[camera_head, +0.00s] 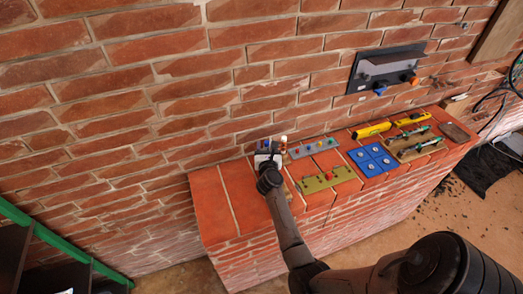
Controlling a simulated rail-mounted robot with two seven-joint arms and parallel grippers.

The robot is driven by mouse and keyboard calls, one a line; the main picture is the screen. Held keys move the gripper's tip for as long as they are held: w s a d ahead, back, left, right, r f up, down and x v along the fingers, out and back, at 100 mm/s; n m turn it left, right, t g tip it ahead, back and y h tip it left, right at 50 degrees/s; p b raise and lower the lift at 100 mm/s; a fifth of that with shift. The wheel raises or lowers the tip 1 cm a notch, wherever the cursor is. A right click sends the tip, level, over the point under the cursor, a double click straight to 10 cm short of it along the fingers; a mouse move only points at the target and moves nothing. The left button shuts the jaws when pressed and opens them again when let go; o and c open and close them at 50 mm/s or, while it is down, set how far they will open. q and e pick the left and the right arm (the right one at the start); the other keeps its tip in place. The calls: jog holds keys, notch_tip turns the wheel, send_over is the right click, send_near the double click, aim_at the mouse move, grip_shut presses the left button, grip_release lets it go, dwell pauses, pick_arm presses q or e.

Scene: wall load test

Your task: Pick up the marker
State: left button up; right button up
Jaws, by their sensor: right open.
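My right gripper (268,147) is over the left part of the brick ledge (213,207), close to the wall, with its arm reaching in from the lower right. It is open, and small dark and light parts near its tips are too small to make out. Two yellow, elongated things lie toward the right rear of the ledge: one with dark marks (371,130) and another beside it (411,119). I cannot tell which thing, if either, is the marker. Both lie well to the right of my right gripper. My left gripper is not in view.
Close right of my gripper lie a grey strip with coloured knobs (313,147) and an olive plate (326,179). A blue four-square panel (371,159) and a wooden tray (412,143) lie farther right. A dark wall fixture (385,68) juts above. The ledge's left end is bare.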

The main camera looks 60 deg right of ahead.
jog(key=shift+x, duration=0.9)
jog(key=shift+s+a, duration=0.15)
jog(key=shift+a, duration=0.05)
jog(key=shift+s, duration=0.1)
jog(key=shift+c, duration=0.8)
grip_shut()
